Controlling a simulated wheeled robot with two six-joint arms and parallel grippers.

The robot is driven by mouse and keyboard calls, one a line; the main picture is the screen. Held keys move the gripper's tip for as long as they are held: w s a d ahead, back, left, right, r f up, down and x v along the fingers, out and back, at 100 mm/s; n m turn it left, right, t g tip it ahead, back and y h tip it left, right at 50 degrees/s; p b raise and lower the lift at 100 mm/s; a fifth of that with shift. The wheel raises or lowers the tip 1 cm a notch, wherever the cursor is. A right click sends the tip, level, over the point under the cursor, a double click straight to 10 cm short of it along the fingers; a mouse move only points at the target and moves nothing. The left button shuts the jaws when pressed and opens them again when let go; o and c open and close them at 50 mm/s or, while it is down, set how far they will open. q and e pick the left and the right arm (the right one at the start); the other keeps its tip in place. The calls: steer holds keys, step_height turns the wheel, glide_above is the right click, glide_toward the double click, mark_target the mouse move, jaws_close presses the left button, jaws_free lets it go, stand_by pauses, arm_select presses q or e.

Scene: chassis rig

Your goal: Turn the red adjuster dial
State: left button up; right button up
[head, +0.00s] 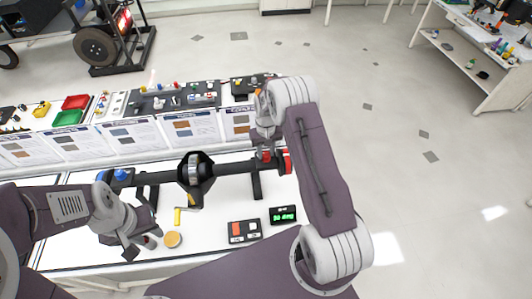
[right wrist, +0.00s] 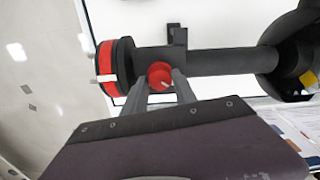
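The red adjuster dial (right wrist: 160,75) is a small round knob with a white mark, on the dark axle bar in the right wrist view. In the head view it is a small red patch (head: 266,155) near the bar's right end, partly covered by my right gripper (head: 266,140). In the right wrist view the fingertips of my right gripper (right wrist: 160,80) lie along both sides of the dial, with no gap visible. My left gripper (head: 141,246) is low at the left over the white table, fingers apart and empty.
The dark axle bar (head: 232,168) with a round housing (head: 195,174) stands on supports. A red-banded disc (right wrist: 106,66) caps its end. A green display (head: 283,215), a switch box (head: 244,232) and a yellow round piece (head: 172,240) are on the table. Trays and panels line the back.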

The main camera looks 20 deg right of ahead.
mark_target(266, 155)
steer(key=shift+o, duration=1.2)
steer(key=shift+r, duration=0.1)
steer(key=shift+s, duration=0.1)
steer(key=shift+r, duration=0.15)
step_height(266, 155, up, 8)
steer(key=b, duration=0.3)
steer(key=shift+r, duration=0.35)
